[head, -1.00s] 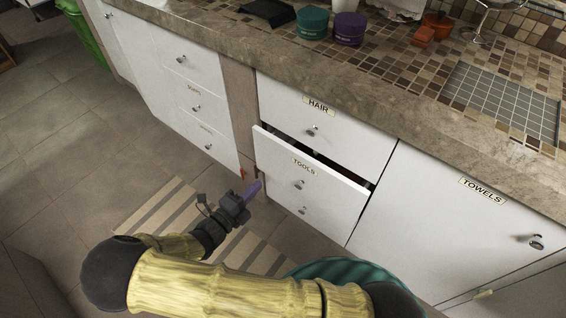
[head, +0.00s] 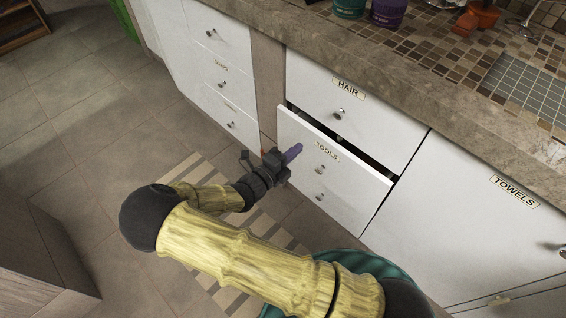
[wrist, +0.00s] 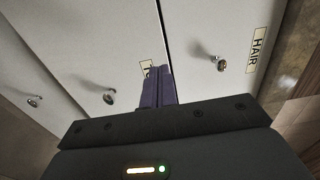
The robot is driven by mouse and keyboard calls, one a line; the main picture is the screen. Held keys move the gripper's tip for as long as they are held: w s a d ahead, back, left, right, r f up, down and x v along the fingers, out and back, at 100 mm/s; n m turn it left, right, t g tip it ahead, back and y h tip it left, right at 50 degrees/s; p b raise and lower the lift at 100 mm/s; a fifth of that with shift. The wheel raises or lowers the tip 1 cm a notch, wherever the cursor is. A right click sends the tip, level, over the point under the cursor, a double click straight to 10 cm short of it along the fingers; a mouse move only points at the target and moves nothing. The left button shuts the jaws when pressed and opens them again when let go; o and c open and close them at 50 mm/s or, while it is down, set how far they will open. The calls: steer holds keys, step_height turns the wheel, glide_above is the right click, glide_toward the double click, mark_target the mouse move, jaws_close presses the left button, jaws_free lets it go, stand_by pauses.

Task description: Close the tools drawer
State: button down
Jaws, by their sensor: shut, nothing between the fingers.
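The tools drawer (head: 345,171) is a white front labelled TOOLS, standing a little open below the HAIR drawer (head: 352,105). A dark gap shows along its top edge. My gripper (head: 297,150) has purple fingers, shut and empty, at the left part of the drawer front near its top edge. In the wrist view the shut fingers (wrist: 158,88) point at the drawer front and partly cover its label (wrist: 147,69). I cannot tell whether the fingertips touch the front. The drawer's knob (head: 320,169) is to the right of the fingers.
The stone counter (head: 400,90) runs above the drawers, with jars (head: 388,12) on it. A TOWELS cabinet (head: 490,220) is at the right, and another drawer stack (head: 215,75) at the left. A striped mat (head: 205,170) lies on the tiled floor.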

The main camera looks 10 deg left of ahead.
mark_target(313, 135)
steer(key=b+x, duration=0.1)
steer(key=x, duration=0.3)
steer(key=shift+w+d+f, duration=0.1)
steer(key=shift+d+f, duration=0.05)
steer(key=shift+d, duration=0.05)
steer(key=shift+w+d+b, duration=0.3)
steer(key=shift+w, duration=0.15)
steer(key=shift+r, duration=0.2)
